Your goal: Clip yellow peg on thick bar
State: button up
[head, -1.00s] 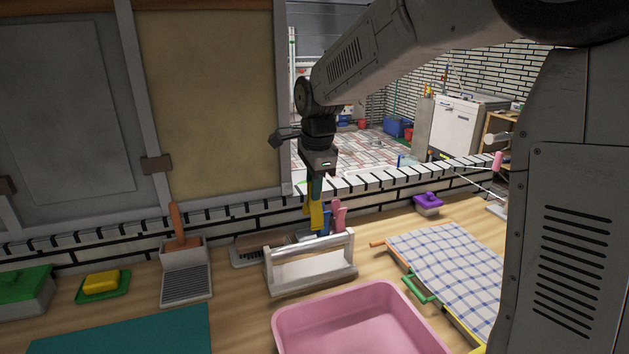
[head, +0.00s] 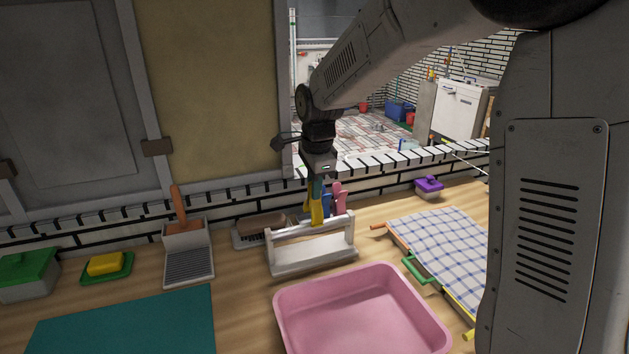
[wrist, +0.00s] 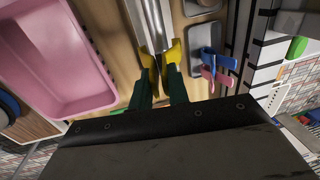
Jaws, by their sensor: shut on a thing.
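My gripper (head: 316,186) is shut on the yellow peg (head: 314,211) and holds it pointing down at the white rack. In the head view the peg's lower end meets the line of the rack's top bar (head: 290,231). In the wrist view the peg (wrist: 147,60) shows as two yellow arms between my green fingers, with the pale bar (wrist: 148,22) running away from it. I cannot tell whether the peg touches the bar or is around it. A blue peg (head: 326,204) and a pink peg (head: 340,199) stand behind the rack.
A pink basin (head: 360,312) stands in front of the rack. A checked cloth (head: 437,247) on a frame lies to the right. A dustpan (head: 188,262) stands left. A brown brush (head: 261,226) lies behind the rack, near the low brick wall.

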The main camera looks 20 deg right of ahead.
aim_at(313, 203)
jog(key=shift+w+f, duration=0.25)
jog(key=shift+f, duration=1.2)
jog(key=shift+w+f, duration=0.2)
jog(key=shift+f, duration=1.2)
jog(key=o, duration=1.8)
jog(key=shift+o, duration=0.2)
